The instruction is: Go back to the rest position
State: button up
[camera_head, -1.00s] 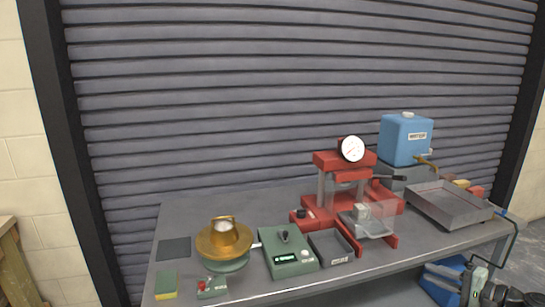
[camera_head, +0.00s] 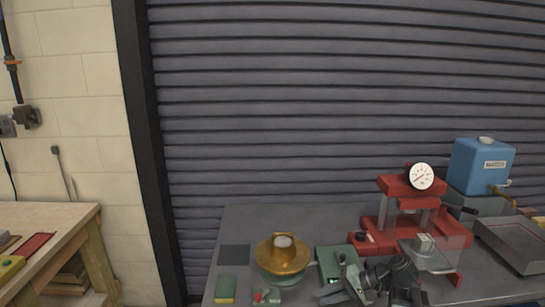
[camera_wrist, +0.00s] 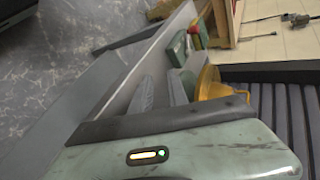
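The red press (camera_head: 400,215) with a dial gauge, the blue tank (camera_head: 480,168) and a metal tray (camera_head: 515,245) stand to the right. A wooden workbench (camera_head: 75,222) stands far left, with a gap between.

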jog(key=s+a+f+n+g+h+p, duration=0.2)
jog(key=s+a+f+n+g+h, duration=0.1)
jog(key=a, duration=0.5)
jog(key=s+d+f+n+h, duration=0.1)
jog(key=d+f+h, duration=0.2)
jog(key=d+h, duration=0.4)
jog(key=shift+s+d+f, duration=0.3)
jog(key=shift+s+f, duration=0.05)
jog(key=shift+s, duration=0.05)
